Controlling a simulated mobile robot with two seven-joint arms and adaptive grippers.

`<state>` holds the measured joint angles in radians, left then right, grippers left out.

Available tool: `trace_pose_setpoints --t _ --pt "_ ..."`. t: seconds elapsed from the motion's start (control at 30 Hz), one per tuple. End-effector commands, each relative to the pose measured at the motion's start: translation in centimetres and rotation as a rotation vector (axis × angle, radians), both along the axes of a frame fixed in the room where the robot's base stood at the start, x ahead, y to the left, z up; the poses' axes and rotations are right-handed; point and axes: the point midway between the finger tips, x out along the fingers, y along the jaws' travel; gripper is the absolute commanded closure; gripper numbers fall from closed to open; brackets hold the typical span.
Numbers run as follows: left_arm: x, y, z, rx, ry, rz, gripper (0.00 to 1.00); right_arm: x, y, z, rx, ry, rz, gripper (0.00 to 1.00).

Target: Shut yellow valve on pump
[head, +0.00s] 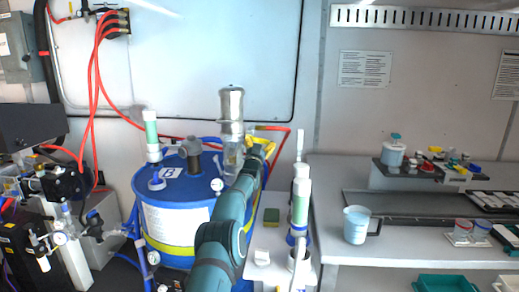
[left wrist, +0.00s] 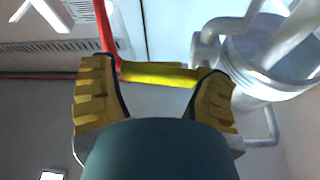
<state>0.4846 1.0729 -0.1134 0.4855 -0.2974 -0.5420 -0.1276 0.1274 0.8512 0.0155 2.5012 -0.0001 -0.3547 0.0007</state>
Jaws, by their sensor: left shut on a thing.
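The pump (head: 231,106) is a grey metal cylinder with a clear lower part, standing upright above the blue drum (head: 175,222). The yellow valve (head: 272,128) is on the pump's right side, by a red hose. My left gripper (head: 260,147) is at the valve, with my arm reaching up to it from below. In the left wrist view, the valve's yellow handle (left wrist: 160,75) spans between the two yellow fingers, and my left gripper (left wrist: 160,90) is shut on it. The pump also shows there at the right (left wrist: 275,65). My right gripper is not in view.
A grey bench with a pitcher (head: 356,225) stands further right. Red hoses (head: 92,100) hang at the left by a black machine. The wall lies behind the pump.

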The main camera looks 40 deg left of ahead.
Motion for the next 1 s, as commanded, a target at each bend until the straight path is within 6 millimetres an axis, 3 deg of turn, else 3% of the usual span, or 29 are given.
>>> trace_pose_setpoints --t 0.03,0.2,0.97,1.0 --pt "0.0 -0.4 1.3 -0.018 -0.034 -0.005 0.66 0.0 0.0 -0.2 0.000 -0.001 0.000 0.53" --pt "-0.1 -0.3 1.9 -0.100 -0.084 -0.004 0.65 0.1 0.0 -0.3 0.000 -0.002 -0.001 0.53" --pt "-0.2 -0.1 2.5 -0.181 -0.137 -0.002 0.65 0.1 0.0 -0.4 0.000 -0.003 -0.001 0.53" --pt "-0.2 -0.1 2.5 -0.181 -0.137 -0.001 0.12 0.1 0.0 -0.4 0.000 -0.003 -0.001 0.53"
